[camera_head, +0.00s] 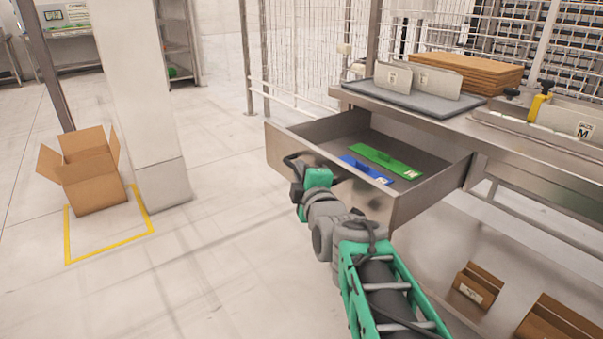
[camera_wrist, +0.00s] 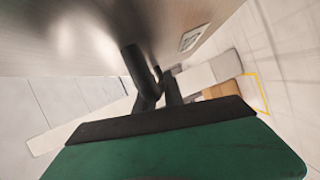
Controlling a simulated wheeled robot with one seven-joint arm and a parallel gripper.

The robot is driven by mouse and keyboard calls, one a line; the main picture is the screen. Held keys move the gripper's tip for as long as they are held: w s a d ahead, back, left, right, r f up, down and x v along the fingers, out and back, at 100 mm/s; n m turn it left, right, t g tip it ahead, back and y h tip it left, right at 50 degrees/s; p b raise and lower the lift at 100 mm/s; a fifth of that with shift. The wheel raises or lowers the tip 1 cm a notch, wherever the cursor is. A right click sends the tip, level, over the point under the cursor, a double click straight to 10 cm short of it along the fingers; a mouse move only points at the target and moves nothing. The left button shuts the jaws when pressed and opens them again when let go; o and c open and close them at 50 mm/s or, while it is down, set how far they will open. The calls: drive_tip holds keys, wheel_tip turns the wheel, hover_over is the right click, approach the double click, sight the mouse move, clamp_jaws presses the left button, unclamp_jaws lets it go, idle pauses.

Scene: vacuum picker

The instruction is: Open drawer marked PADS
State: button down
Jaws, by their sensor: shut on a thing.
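A steel drawer (camera_head: 279,148) under the workbench is pulled well open in the head view. A green strip (camera_head: 385,161) and a blue strip (camera_head: 364,169) lie inside it. My gripper (camera_head: 297,170) is at the outer face of the drawer front and shut on its handle; the arm hides most of the grip. In the wrist view, my dark fingers (camera_wrist: 158,84) are close against the metal front (camera_wrist: 75,38). A small label (camera_wrist: 194,38) shows on that front, too skewed to read.
The workbench (camera_head: 495,120) carries a grey tray with upright plates and a brown stack (camera_head: 465,72). Cardboard boxes (camera_head: 478,287) stand below right. An open carton (camera_head: 92,178) stands by a pillar (camera_head: 150,100) at left. The floor between is clear.

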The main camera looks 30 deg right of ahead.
idle(0.3)
drive_tip(key=c, duration=1.5)
unclamp_jaws()
drive_tip(key=shift+a, duration=0.1)
drive_tip(key=shift+o, duration=0.2)
